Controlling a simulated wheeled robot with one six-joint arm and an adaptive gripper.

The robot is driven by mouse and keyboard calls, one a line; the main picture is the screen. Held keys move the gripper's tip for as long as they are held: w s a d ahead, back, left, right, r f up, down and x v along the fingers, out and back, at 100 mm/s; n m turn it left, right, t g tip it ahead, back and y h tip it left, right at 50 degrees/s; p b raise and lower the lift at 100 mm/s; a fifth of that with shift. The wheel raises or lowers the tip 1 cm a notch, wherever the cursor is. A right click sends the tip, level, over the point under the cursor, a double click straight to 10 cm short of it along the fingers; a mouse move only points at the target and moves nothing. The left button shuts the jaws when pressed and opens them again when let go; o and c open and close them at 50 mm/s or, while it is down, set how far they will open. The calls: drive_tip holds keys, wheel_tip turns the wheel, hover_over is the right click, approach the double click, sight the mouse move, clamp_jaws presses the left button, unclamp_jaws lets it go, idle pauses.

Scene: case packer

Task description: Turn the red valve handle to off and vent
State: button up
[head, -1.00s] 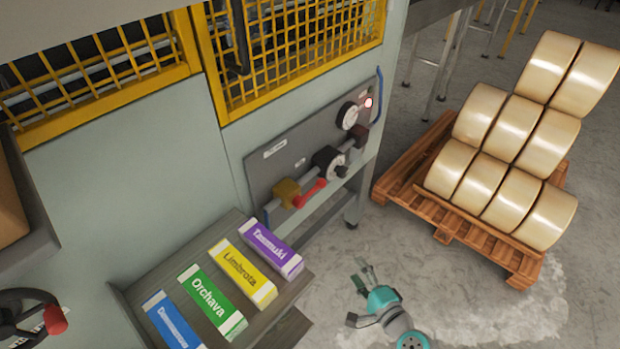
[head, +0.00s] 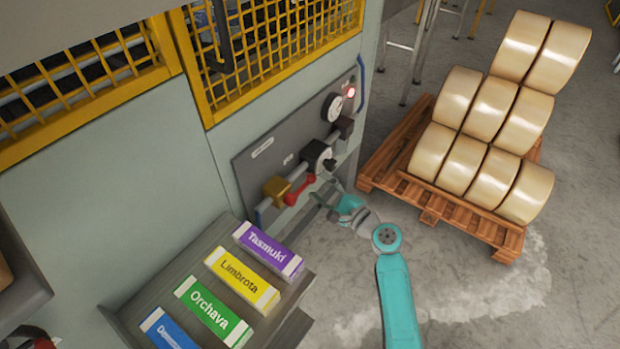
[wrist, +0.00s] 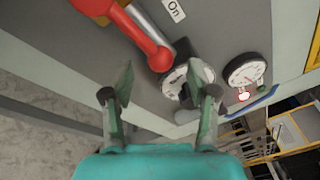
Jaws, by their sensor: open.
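The red valve handle (head: 300,189) sits on the pipe of the grey panel, beside a brass-coloured valve body (head: 277,190). In the wrist view the red handle (wrist: 148,38) runs slantwise along the pipe at the top, its rounded end pointing down to the right. My gripper (head: 322,196) is just right of and below the handle in the head view, apart from it as far as I can tell. In the wrist view my gripper (wrist: 163,90) has its two fingers spread, with nothing between them. A label reading "On" (wrist: 174,10) is near the handle.
A dark regulator with a dial (head: 318,158) and a pressure gauge (head: 332,107) are on the panel, with a lit red lamp (head: 350,92) above. A shelf (head: 130,292) with several coloured cartons stands left. A pallet (head: 390,170) of rolls stands right.

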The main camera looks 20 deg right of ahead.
sight(314, 182)
drive_tip(key=shift+x, duration=2.35)
clamp_jaws()
